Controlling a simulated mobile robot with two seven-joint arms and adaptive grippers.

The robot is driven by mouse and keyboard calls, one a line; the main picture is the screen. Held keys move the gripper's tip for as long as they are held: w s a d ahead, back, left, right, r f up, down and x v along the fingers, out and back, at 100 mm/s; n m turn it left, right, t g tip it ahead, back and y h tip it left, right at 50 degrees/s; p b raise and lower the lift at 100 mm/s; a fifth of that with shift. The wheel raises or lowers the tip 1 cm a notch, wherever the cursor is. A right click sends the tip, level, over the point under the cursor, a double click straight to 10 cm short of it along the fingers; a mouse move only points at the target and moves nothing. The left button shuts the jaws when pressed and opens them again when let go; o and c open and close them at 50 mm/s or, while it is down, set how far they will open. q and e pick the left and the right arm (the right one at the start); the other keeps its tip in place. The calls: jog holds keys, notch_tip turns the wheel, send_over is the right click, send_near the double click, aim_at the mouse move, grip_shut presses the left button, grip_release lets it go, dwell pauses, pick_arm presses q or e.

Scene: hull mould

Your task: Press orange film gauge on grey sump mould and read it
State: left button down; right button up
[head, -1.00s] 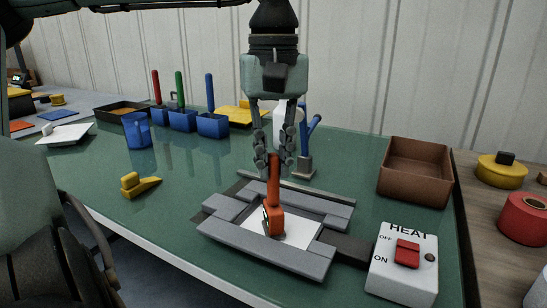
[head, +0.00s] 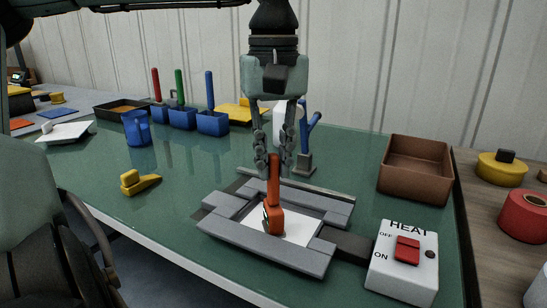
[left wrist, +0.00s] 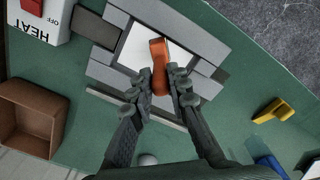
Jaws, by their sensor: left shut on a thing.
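The orange film gauge (head: 273,215) stands nearly upright over the white inner face of the grey sump mould (head: 325,235). Its lower end appears at the white face; I cannot tell whether it touches. A small dark patch shows on the gauge's left side, too small to read. My left gripper (head: 274,168) points down with its fingers shut on the gauge's upper stem. The left wrist view also shows the gauge (left wrist: 159,62) between the fingertips (left wrist: 160,84), above the mould (left wrist: 205,50). My right gripper is not in view.
A white HEAT box (head: 402,275) with a red switch stands right of the mould, joined by a dark bar. A brown tray (head: 415,170) is behind it. A yellow wedge-shaped tool (head: 140,183), blue mug (head: 137,128) and blue holders are left.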

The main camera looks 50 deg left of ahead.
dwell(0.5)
pick_arm(q)
jog(key=shift+r, duration=3.45)
jog(key=shift+s, duration=0.1)
